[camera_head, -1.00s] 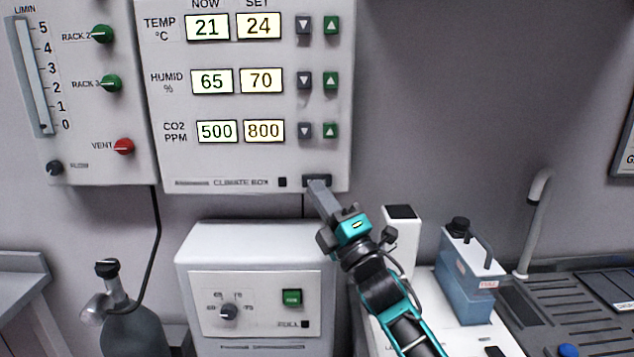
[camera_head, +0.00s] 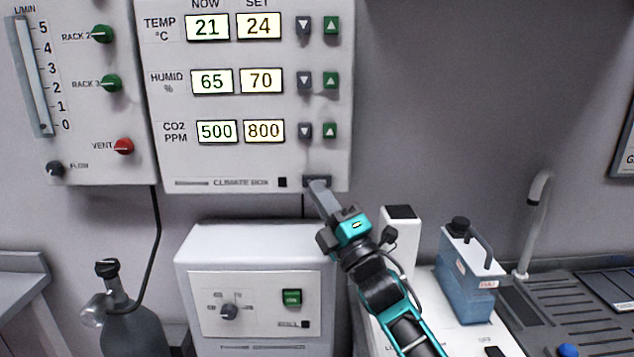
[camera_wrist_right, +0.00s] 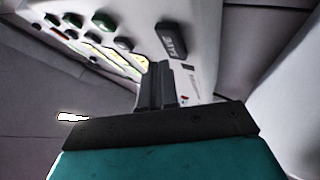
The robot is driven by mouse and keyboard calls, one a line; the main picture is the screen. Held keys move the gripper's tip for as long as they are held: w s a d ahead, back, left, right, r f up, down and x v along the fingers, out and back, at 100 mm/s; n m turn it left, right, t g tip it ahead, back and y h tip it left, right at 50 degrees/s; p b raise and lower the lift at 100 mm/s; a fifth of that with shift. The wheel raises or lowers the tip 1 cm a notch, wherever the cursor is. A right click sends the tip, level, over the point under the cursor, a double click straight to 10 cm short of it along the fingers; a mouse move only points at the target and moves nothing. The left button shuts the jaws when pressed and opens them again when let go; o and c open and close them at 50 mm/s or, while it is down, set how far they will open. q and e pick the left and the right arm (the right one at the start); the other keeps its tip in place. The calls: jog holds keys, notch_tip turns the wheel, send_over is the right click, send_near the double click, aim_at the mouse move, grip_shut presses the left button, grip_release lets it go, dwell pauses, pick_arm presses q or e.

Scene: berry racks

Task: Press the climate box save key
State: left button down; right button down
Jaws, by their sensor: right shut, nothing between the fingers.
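The climate box (camera_head: 230,155) is a white wall panel with temperature, humidity and CO2 displays, now 21, 65, 500 and set 24, 70, 800. Its dark save key (camera_head: 317,180) is at the lower right of the panel, partly behind my right fingertips in the head view. In the right wrist view the save key (camera_wrist_right: 171,41) shows lettering and lies just beyond and right of the fingertips. My right gripper (camera_head: 319,187) is shut and empty, its tips at the key's lower edge; I cannot tell whether they touch it. My left gripper is out of view.
A white box with a knob and green button (camera_head: 255,245) stands below the panel. A gas panel (camera_head: 85,130) with valves is on the left. A bottle of blue liquid (camera_head: 468,285) and a tap (camera_head: 533,225) are at right.

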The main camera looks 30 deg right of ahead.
dwell(0.4)
jog(key=shift+w+d, duration=0.2)
jog(key=shift+w, duration=0.2)
jog(key=shift+w+d+b, duration=0.2)
jog(key=shift+w+b, duration=0.15)
jog(key=shift+w, duration=0.05)
dwell(0.6)
dwell(0.4)
jog(key=shift+s+a, duration=0.4)
jog(key=shift+s, duration=0.4)
jog(key=shift+p, duration=0.3)
jog(key=s, duration=0.1)
jog(key=s+a, duration=0.1)
jog(key=s, duration=0.1)
jog(key=s+a+p, duration=0.1)
jog(key=shift+s, duration=0.3)
